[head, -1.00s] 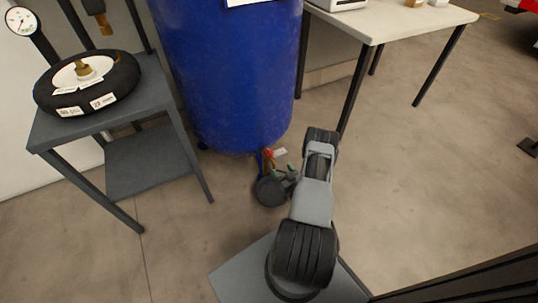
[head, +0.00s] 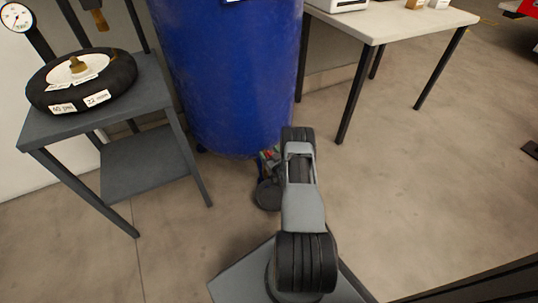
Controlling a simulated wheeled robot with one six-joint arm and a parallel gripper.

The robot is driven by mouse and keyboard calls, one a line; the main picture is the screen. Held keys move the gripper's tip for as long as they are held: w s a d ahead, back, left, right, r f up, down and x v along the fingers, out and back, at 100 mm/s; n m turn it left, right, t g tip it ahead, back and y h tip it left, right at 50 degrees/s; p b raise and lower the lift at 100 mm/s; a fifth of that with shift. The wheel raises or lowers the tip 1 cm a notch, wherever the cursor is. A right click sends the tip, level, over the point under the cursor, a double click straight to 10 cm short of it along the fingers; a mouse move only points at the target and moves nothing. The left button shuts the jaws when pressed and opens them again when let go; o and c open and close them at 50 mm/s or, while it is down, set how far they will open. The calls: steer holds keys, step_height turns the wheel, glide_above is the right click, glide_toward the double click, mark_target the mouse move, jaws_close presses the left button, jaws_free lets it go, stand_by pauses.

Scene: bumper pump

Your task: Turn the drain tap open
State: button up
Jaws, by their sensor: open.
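The drain tap (head: 266,155) is a small piece with red on it, low at the foot of the blue tank (head: 228,80) in the head view. My arm and gripper partly cover it, so its handle angle cannot be read. My gripper (head: 274,166) is open, close beside the tap at the tank's lower right. It is small and partly hidden by my arm links, so I cannot tell whether its fingers touch the tap or stand around it.
A grey metal stand (head: 55,127) with a black tyre-like ring (head: 110,75) is left of the tank. A gauge (head: 15,18) is behind it. A pale-topped table (head: 400,25) stands at the back right. The floor (head: 430,180) on the right is clear.

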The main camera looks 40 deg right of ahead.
steer(key=c, duration=0.9)
steer(key=shift+m+h, duration=0.3)
steer(key=shift+h, duration=0.1)
steer(key=m+g+h, duration=0.1)
steer(key=m+h, duration=0.1)
steer(key=h, duration=0.1)
steer(key=m+g+h+b, duration=0.1)
steer(key=m+h, duration=0.1)
steer(key=shift+w+a+f+h, duration=0.1)
steer(key=shift+a+h, duration=0.05)
steer(key=shift+h, duration=0.25)
steer(key=m+g+h+b, duration=0.3)
steer(key=m+g+h, duration=0.1)
steer(key=g+h, duration=0.1)
steer(key=shift+f, duration=0.1)
steer(key=m+g+h+b, duration=0.1)
steer(key=m+g+b, duration=0.1)
steer(key=g, duration=0.1)
steer(key=m+g+h+b, duration=0.1)
steer(key=m+g+h, duration=0.1)
steer(key=m+g, duration=0.1)
steer(key=shift+b, duration=0.35)
steer(key=shift+r+m+g+h+b, duration=0.1)
steer(key=shift+m+g+h+b, duration=0.15)
steer(key=shift+m+g, duration=1.1)
steer(key=shift+r+m+g+h+b, duration=0.15)
steer(key=shift+m+g, duration=0.5)
steer(key=shift+g, duration=1.3)
steer(key=shift+m+g, duration=0.3)
steer(key=shift+g, duration=0.2)
